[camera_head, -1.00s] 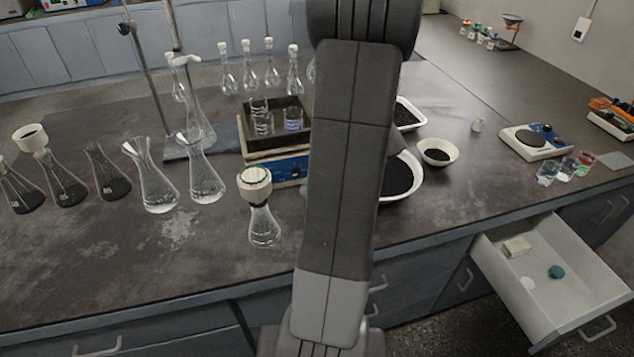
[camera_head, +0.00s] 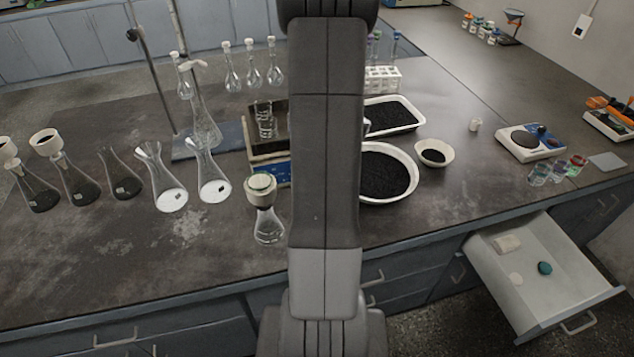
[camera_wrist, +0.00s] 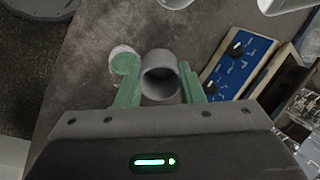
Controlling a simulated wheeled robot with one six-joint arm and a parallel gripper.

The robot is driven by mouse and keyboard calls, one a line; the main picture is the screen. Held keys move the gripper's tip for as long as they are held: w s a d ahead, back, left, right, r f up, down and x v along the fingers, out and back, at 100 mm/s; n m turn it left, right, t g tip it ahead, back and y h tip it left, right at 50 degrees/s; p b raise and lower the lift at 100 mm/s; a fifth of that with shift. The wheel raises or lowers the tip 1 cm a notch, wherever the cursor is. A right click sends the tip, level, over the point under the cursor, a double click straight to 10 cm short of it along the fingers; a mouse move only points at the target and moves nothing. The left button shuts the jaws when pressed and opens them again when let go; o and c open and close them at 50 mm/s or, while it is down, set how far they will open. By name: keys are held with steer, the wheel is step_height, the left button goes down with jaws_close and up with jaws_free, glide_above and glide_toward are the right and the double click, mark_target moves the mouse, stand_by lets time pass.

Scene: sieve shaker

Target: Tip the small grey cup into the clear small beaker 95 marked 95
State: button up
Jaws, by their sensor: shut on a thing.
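In the wrist view my gripper (camera_wrist: 158,78) has its green fingers on either side of a small grey cup (camera_wrist: 158,58) and is shut on it. The cup's open end faces the camera; I cannot see anything in it. Clear small beakers stand on the blue-fronted shaker in the head view (camera_head: 265,120), and glassware shows at the right of the wrist view (camera_wrist: 301,105). No 95 marking is readable, so I cannot tell which beaker it is. In the head view my arm hides my gripper and the cup.
A flask with a green-topped white cup (camera_head: 262,188) stands before the shaker (camera_head: 272,172); its green top is close beside my left finger in the wrist view (camera_wrist: 124,64). Several conical flasks stand left. Black-filled trays (camera_head: 386,112) lie right. A drawer (camera_head: 520,265) is open.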

steer(key=h+p, duration=0.1)
steer(key=p, duration=0.2)
steer(key=shift+r+p, duration=0.3)
steer(key=shift+r, duration=0.1)
steer(key=shift+a+f+h, duration=0.1)
steer(key=shift+f+h, duration=0.1)
steer(key=shift+h, duration=0.2)
steer(key=shift+r+g+h, duration=0.15)
steer(key=shift+g+h, duration=0.25)
steer(key=shift+h, duration=0.7)
